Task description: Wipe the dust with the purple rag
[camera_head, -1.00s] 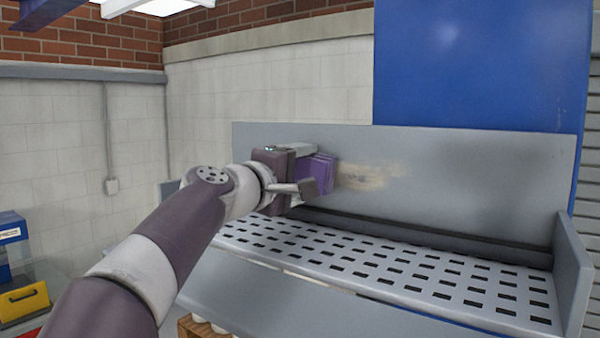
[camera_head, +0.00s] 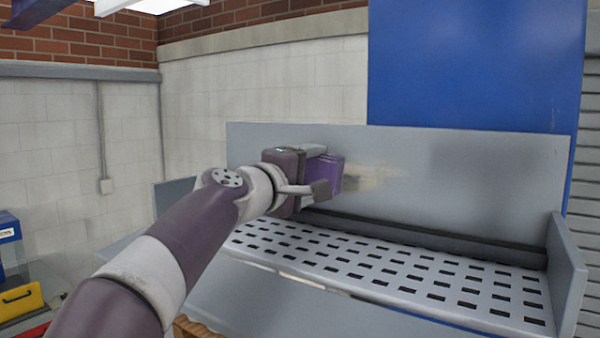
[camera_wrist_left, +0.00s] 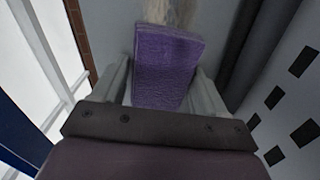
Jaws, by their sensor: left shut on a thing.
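My left gripper (camera_head: 318,172) is shut on the purple rag (camera_head: 331,173), a thick block-like piece. The rag also shows between the two fingers in the left wrist view (camera_wrist_left: 165,72). A tan smear of dust (camera_head: 375,176) marks the grey upright back panel (camera_head: 490,170), just right of the rag. The rag is at the left end of the smear and covers part of it. In the wrist view, the dust (camera_wrist_left: 172,14) shows just beyond the rag's far edge. I cannot tell for certain whether the rag touches the panel. My right gripper is not in view.
A perforated grey shelf (camera_head: 400,276) runs below the panel, with a raised side wall (camera_head: 566,262) at its right end. A blue panel (camera_head: 470,65) rises behind. A yellow bin (camera_head: 20,301) sits at the far left. The space over the shelf is clear.

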